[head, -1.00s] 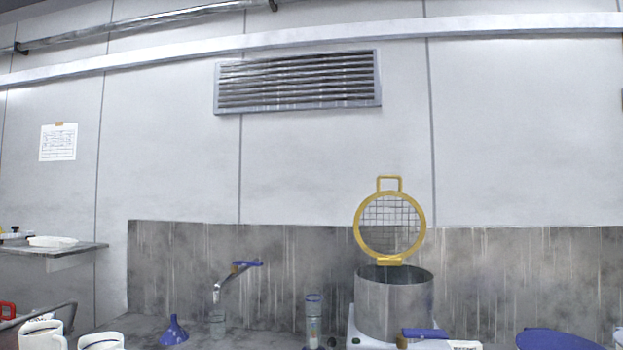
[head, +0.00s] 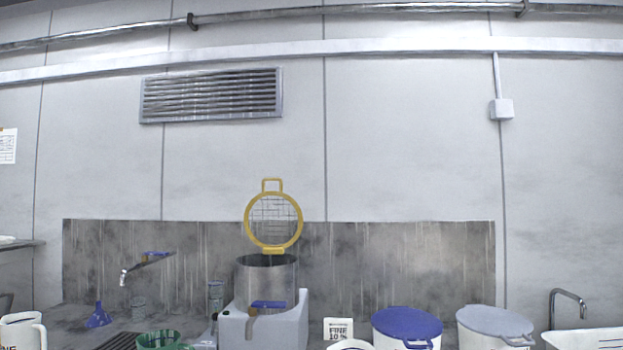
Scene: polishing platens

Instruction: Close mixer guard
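The mixer guard (head: 298,222) is a yellow ring with wire mesh and a square handle loop at its top. It stands upright, hinged at the back rim of the steel mixer pot (head: 267,277), so the pot's mouth is uncovered. The pot sits on a white mixer base (head: 290,325) with a blue-handled lever (head: 268,304) at its front. Neither of my grippers shows in the head view.
A tap (head: 140,266), a blue funnel (head: 98,316) and a green container (head: 160,339) are left of the mixer. A small label card (head: 338,329), a blue-lidded tub (head: 407,324) and a grey-lidded tub (head: 495,324) are to the right. A sink tap (head: 568,301) stands far right.

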